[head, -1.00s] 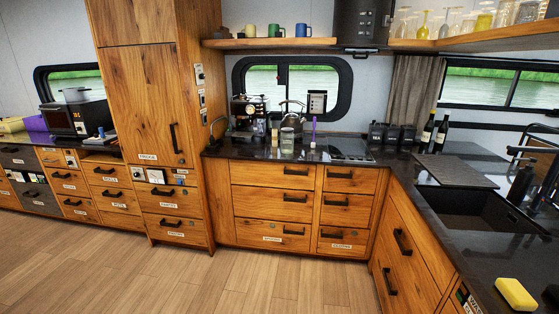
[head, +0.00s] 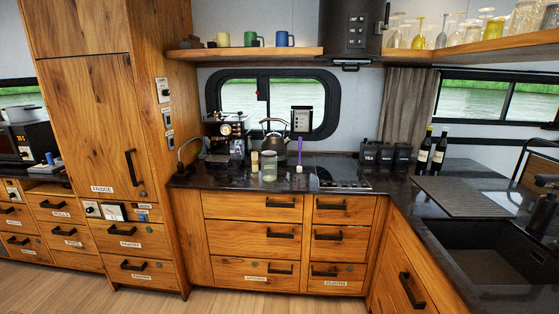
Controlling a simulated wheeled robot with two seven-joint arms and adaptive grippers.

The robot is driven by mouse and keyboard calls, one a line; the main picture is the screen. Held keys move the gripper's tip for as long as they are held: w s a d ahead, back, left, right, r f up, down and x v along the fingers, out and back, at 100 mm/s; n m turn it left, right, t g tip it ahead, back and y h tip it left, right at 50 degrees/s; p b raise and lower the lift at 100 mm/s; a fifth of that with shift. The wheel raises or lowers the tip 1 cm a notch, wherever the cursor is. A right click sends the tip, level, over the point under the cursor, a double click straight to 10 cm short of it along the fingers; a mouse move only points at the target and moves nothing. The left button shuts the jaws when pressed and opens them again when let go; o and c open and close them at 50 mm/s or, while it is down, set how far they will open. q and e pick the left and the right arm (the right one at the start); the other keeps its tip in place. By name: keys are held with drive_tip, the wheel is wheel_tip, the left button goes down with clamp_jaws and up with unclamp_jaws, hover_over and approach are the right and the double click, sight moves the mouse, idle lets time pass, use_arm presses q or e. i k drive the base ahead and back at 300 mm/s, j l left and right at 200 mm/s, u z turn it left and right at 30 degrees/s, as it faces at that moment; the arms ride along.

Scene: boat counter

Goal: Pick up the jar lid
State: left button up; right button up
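A glass jar (head: 269,167) stands upright near the front edge of the dark counter (head: 220,182), below the window. Its top looks pale, but at this size I cannot tell whether a lid is on it. No separate lid can be made out. A small beige item (head: 254,161) stands just left of the jar, and a purple-handled utensil (head: 300,150) stands to its right. Neither of my grippers shows in the head view.
A kettle (head: 273,140) and a coffee machine (head: 224,135) stand behind the jar. A cooktop (head: 342,174) is to the right, then black canisters (head: 386,155) and two bottles (head: 432,153). A sink (head: 495,255) is at the right. The wooden floor (head: 60,292) in front is clear.

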sight(268, 154)
drive_tip(key=i+z, duration=0.15)
drive_tip(key=i, duration=0.65)
drive_tip(key=i+z, duration=0.35)
drive_tip(key=i, duration=0.85)
